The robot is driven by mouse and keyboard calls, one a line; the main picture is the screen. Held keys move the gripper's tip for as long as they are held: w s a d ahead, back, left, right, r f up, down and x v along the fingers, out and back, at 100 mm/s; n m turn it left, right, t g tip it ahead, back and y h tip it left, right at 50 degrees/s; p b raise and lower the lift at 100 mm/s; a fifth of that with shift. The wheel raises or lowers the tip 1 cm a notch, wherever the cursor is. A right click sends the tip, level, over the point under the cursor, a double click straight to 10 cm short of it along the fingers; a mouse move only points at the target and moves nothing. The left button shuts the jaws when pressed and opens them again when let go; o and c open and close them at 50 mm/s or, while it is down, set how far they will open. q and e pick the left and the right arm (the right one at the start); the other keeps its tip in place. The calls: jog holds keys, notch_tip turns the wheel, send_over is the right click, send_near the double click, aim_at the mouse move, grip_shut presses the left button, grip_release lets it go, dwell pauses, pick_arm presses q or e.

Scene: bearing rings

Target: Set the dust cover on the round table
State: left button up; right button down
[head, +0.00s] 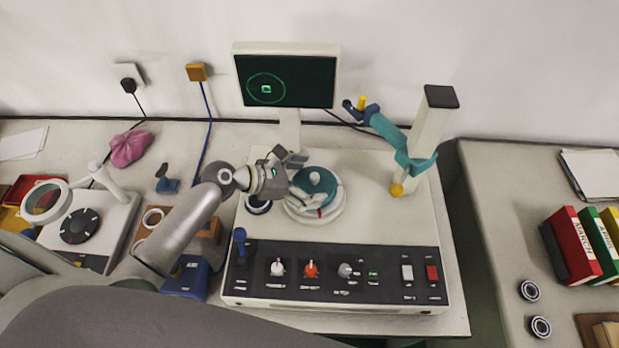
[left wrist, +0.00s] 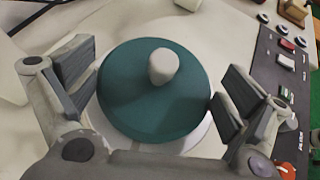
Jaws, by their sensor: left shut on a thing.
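The dust cover (head: 318,184) is a teal disc with a pale knob on top. It also fills the middle of the left wrist view (left wrist: 150,112). My left gripper (head: 303,180) comes from the left and is shut on it, with one finger pad at each side of the disc in the left wrist view. The white round table (head: 322,216) is under the cover, and its pale rim shows around the disc. The cover looks roughly level; whether it touches the table or hangs just above it, I cannot tell. My right gripper is not in view.
A monitor (head: 288,81) stands behind the round table. A teal arm on a white column (head: 405,150) stands to the right. The knob panel (head: 330,277) is in front. A dark ring (head: 258,204) lies just left of the round table.

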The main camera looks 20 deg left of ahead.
pick_arm(q)
jog(key=o, duration=0.6)
jog(key=shift+o, duration=0.2)
jog(key=v, duration=1.2)
jog(key=shift+f, duration=0.1)
